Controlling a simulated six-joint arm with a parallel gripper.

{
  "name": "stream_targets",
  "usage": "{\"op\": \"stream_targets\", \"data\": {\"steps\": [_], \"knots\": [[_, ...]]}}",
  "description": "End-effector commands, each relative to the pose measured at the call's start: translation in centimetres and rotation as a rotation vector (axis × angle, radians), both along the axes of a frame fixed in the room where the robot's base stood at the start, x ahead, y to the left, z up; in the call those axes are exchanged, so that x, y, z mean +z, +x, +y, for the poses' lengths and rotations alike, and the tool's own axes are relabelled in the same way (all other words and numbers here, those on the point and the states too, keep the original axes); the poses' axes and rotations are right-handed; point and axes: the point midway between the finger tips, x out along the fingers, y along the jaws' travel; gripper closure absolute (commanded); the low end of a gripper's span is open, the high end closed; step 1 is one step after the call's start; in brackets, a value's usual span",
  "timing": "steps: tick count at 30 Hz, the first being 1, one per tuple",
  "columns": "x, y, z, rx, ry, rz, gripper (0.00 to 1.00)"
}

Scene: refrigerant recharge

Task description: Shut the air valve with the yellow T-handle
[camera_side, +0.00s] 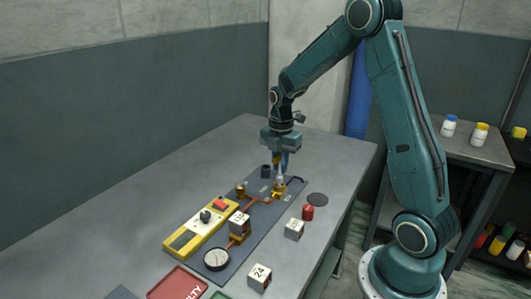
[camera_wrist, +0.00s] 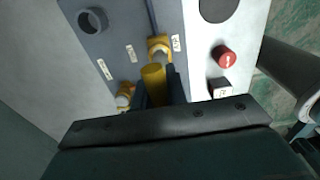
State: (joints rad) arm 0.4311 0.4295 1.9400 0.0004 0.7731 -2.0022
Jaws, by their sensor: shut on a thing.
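My gripper (camera_side: 281,161) points straight down over the dark panel (camera_side: 262,222) on the bench. Its fingers are shut on the yellow T-handle (camera_side: 277,158), which stands above a brass valve body (camera_side: 278,191). In the wrist view, the rounded yellow end of the handle (camera_wrist: 153,84) shows between the two dark fingers (camera_wrist: 160,92). A brass fitting (camera_wrist: 158,46) with a pale stem lies just beyond it. The fingers and gripper body hide most of the handle and its join to the valve, so its turn angle cannot be told.
The bench's far left (camera_side: 170,180) is clear.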

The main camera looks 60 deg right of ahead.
Motion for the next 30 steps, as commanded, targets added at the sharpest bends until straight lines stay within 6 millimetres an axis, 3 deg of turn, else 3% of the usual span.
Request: {"op": "stream_targets", "data": {"steps": [30], "knots": [[-0.53,0.02,-0.01,0.000,0.000,0.000,1.00]]}}
